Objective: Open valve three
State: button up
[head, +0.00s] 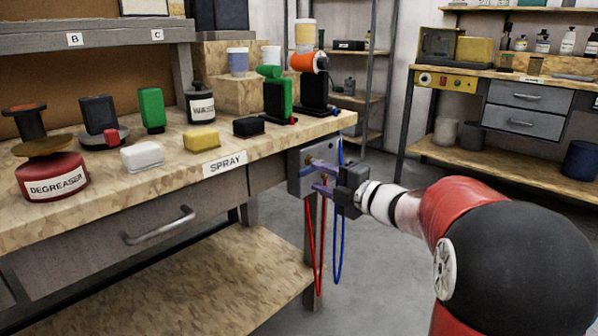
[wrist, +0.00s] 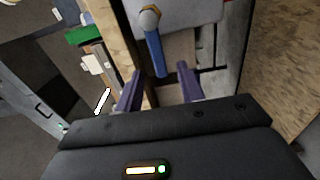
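A valve with a blue lever handle (wrist: 153,50) and a brass-coloured nut (wrist: 149,17) shows in the wrist view, mounted on a light grey plate (wrist: 190,12). In the head view the grey plate (head: 294,178) is at the right end of the workbench, below its top. My gripper (head: 314,177) is in front of it; the fingers also show in the wrist view (wrist: 159,70). They are apart, with the lever's lower end between or just beyond the tips. I cannot tell whether they touch it. No valve number is readable, and the head view largely hides the lever.
Red (head: 322,250) and blue (head: 340,240) cords hang beside the bench leg. The workbench (head: 100,205) carries bottles, boxes and a degreaser tin (head: 52,178) at left. A second bench (head: 470,75) stands at back right. Grey floor (head: 375,240) is open between them.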

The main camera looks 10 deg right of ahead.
aim_at(307, 173)
jog(key=x, duration=0.7)
jog(key=shift+c, duration=0.5)
grip_shut()
